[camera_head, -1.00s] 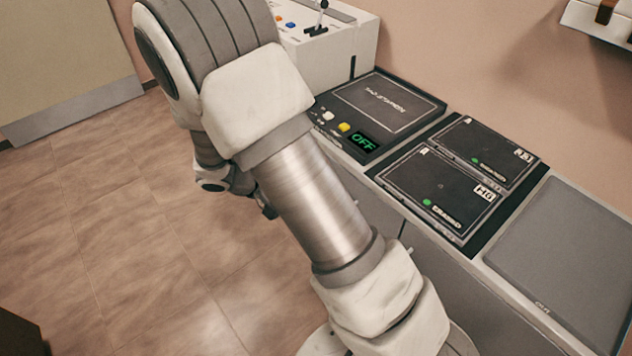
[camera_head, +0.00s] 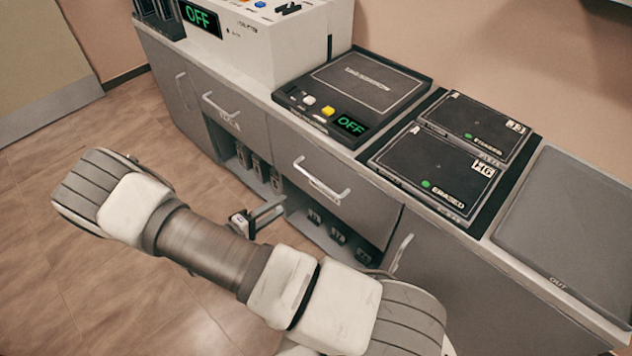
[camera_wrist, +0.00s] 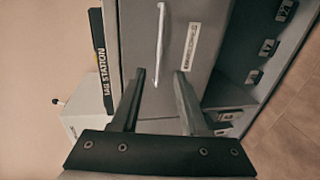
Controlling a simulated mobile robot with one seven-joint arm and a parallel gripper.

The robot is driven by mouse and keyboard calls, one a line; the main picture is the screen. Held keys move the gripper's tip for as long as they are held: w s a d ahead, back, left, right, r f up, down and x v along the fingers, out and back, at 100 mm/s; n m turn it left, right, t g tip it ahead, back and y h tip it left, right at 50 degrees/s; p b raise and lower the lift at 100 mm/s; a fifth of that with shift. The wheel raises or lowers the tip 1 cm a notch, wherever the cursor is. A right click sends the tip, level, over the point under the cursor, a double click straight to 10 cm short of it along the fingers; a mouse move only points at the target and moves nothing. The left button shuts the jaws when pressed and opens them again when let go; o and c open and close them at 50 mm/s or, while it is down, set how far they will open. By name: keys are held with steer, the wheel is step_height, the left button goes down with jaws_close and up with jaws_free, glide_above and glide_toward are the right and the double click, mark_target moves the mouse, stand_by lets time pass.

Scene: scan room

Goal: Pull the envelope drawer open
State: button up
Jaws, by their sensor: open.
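The envelope drawer (camera_head: 352,205) is a grey front with a pale bar handle (camera_head: 322,182) and a small label under the handle, too blurred to read fully. It looks flush with the cabinet. In the wrist view the drawer front (camera_wrist: 215,20) fills the upper middle, with its handle (camera_wrist: 160,40) running up the picture. My gripper (camera_head: 268,212) is open and empty, in front of the cabinet, left of and below the handle in the head view. In the wrist view my gripper (camera_wrist: 160,74) has the handle's near end between its fingertips in the picture; the depth gap is unclear.
A black station (camera_head: 365,85) with an OFF display sits above the drawer. A white machine (camera_head: 265,50) stands left of it. Open cubbies (camera_head: 330,232) with dark items lie below. Another handled drawer (camera_head: 225,112) is to the left. The floor (camera_head: 60,220) is clear.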

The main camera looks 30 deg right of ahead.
mark_target(318, 181)
steer(key=b+x, duration=0.2)
steer(key=x, duration=1.4)
steer(key=shift+r, duration=0.1)
jaws_close()
stand_by(0.7)
